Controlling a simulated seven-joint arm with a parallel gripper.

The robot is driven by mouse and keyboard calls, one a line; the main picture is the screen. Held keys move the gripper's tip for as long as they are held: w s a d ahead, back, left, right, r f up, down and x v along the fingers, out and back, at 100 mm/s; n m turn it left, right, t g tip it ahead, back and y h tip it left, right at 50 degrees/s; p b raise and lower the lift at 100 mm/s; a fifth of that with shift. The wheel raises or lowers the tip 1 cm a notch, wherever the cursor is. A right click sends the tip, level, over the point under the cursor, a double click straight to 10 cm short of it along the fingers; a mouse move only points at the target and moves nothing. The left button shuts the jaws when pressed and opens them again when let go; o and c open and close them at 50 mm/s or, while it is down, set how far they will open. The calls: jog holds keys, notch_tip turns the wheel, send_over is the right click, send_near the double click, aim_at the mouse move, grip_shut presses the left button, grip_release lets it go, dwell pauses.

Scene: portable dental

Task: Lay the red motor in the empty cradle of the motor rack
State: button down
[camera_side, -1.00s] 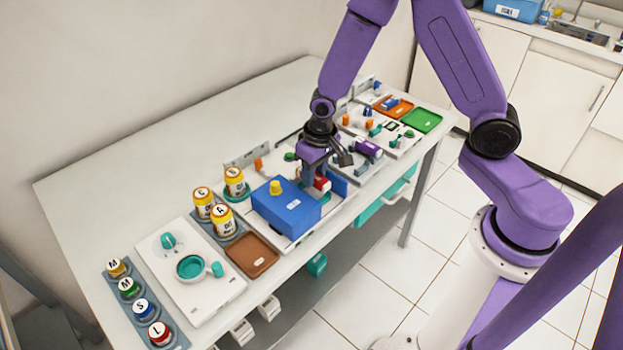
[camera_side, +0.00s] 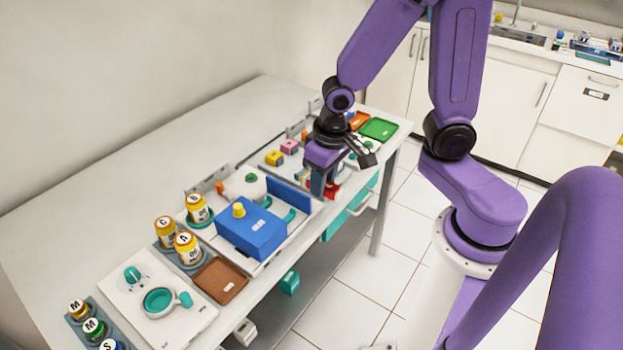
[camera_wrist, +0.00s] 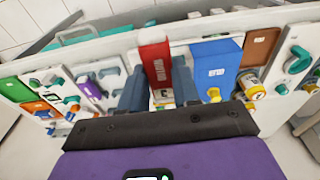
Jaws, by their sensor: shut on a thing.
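The red motor (camera_wrist: 154,62) is a red block with a pale label, gripped upright between the two fingers of my gripper (camera_wrist: 158,88) in the wrist view. In the side view my gripper (camera_side: 324,186) hangs past the blue upright panel (camera_side: 289,195), with a bit of the red motor (camera_side: 334,190) showing beside the fingers. A purple motor (camera_wrist: 90,88) lies on a pale board left of my gripper in the wrist view, seemingly the motor rack (camera_wrist: 110,70). The empty cradle is not clear there. In the side view my gripper and wrist hide that area.
A blue box (camera_side: 251,232) with a yellow knob stands on the near side of the blue panel. Pink and yellow blocks (camera_side: 289,146) lie behind my gripper. Orange and green trays (camera_side: 378,129) are at the far end.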

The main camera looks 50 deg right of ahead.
jog(key=shift+s+d+r, duration=0.1)
jog(key=shift+s+r, duration=0.2)
jog(key=shift+s, duration=0.25)
jog(key=w+d+f, duration=0.3)
jog(key=w+d, duration=0.4)
jog(key=w+d+f, duration=0.3)
jog(key=w+d, duration=0.4)
jog(key=shift+s+f, duration=0.2)
jog(key=shift+f, duration=3.1)
jog(key=shift+f, duration=0.1)
jog(key=c, duration=0.7)
grip_release()
jog(key=shift+c, duration=0.2)
